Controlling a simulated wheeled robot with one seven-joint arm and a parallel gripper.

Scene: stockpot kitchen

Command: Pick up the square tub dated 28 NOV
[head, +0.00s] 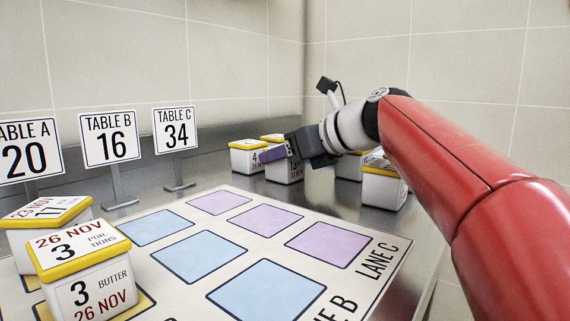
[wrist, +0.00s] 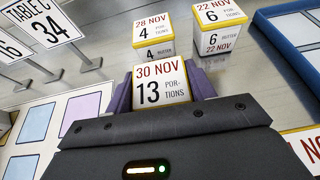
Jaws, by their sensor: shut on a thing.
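The white square tub with a yellow-edged lid marked 28 NOV, 4 portions (wrist: 154,29) stands just beyond my gripper in the wrist view. In the head view a tub showing a 4 (head: 245,160), likely the same one, stands on the counter left of the gripper. My gripper (wrist: 161,90) has its purple fingers on either side of another tub, marked 30 NOV, 13 portions (wrist: 161,86), and is shut on it. In the head view the gripper (head: 274,153) partly covers this tub (head: 284,173). I cannot tell whether it is off the counter.
A 22 NOV tub (wrist: 217,30) stands right of the 28 NOV tub. Another tub (head: 383,188) is partly behind my arm. Two tubs, one marked 26 NOV (head: 80,260), are at front left. Table signs (head: 108,137) stand at the left. The mat's blue and purple squares (head: 266,290) are bare.

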